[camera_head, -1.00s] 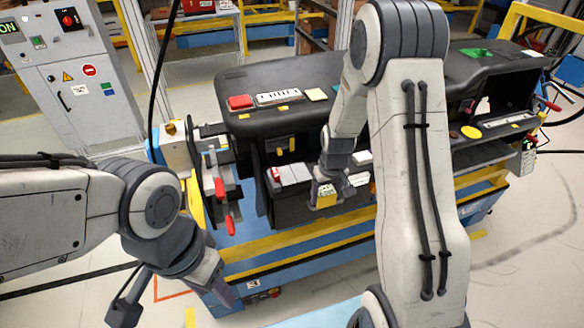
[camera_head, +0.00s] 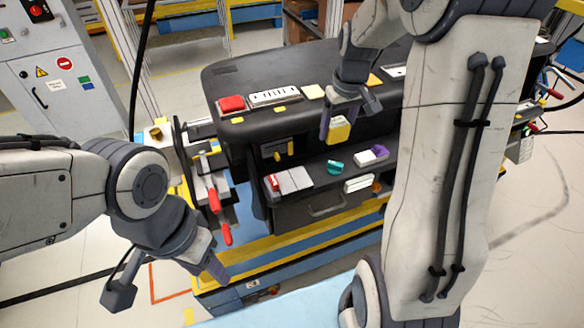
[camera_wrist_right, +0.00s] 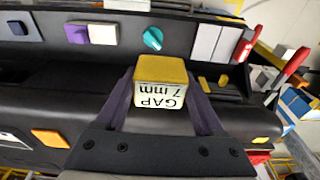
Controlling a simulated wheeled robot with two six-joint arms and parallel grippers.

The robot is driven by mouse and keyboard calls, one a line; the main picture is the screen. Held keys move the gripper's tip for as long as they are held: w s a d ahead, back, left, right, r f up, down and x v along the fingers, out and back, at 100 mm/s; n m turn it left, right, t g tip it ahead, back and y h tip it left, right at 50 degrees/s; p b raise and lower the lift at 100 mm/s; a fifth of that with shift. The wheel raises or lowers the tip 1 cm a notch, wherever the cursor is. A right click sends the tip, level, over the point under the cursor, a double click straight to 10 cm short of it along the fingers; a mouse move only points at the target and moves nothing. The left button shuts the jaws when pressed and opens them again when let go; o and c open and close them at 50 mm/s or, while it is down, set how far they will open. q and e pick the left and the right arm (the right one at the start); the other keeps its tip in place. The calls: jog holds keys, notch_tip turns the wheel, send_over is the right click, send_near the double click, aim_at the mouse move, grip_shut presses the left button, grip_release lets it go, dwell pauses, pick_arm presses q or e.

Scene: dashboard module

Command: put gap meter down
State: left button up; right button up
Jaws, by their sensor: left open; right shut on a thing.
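The gap meter (camera_head: 338,130) is a yellow block with a white face. In the right wrist view the gap meter (camera_wrist_right: 160,82) shows the label "GAP 7 mm", upside down. My right gripper (camera_head: 338,118) is shut on it and holds it in front of the dashboard's upper edge, above the lower shelf. In the right wrist view the fingers (camera_wrist_right: 160,100) lie on both sides of the block. My left gripper (camera_head: 166,283) is open and empty, at the lower left, apart from the dashboard.
The black dashboard (camera_head: 225,83) carries a red button box (camera_head: 231,104), a white strip (camera_head: 275,97) and a cream square (camera_head: 313,92). Its lower shelf holds a teal knob (camera_head: 334,166), a purple-and-white part (camera_head: 373,154) and a white switch panel (camera_head: 290,180). Red-handled clamps (camera_head: 214,200) stand at left.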

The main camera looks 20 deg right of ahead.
jog(key=shift+w+a+r+p, duration=0.1)
jog(key=shift+a+r+p, duration=0.05)
jog(key=shift+a, duration=0.35)
jog(key=shift+w+a+r+p, duration=0.1)
jog(key=shift+a+p, duration=0.05)
jog(key=shift+a, duration=0.3)
jog(key=a+f+p, duration=0.1)
jog(key=a+f, duration=0.1)
jog(key=a, duration=0.1)
jog(key=a+f+p, duration=0.1)
jog(key=a+f, duration=0.1)
jog(key=a, duration=0.1)
jog(key=s+a+f+p, duration=0.1)
jog(key=a+f, duration=0.1)
jog(key=a, duration=0.1)
jog(key=shift+a+f, duration=0.15)
jog(key=shift+a, duration=0.05)
notch_tip(320, 180, down, 3)
jog(key=shift+f+p, duration=0.1)
jog(key=shift+p, duration=0.55)
jog(key=shift+f, duration=0.4)
jog(key=shift+f, duration=0.1)
jog(key=o, duration=1.2)
jog(key=shift+o, duration=0.2)
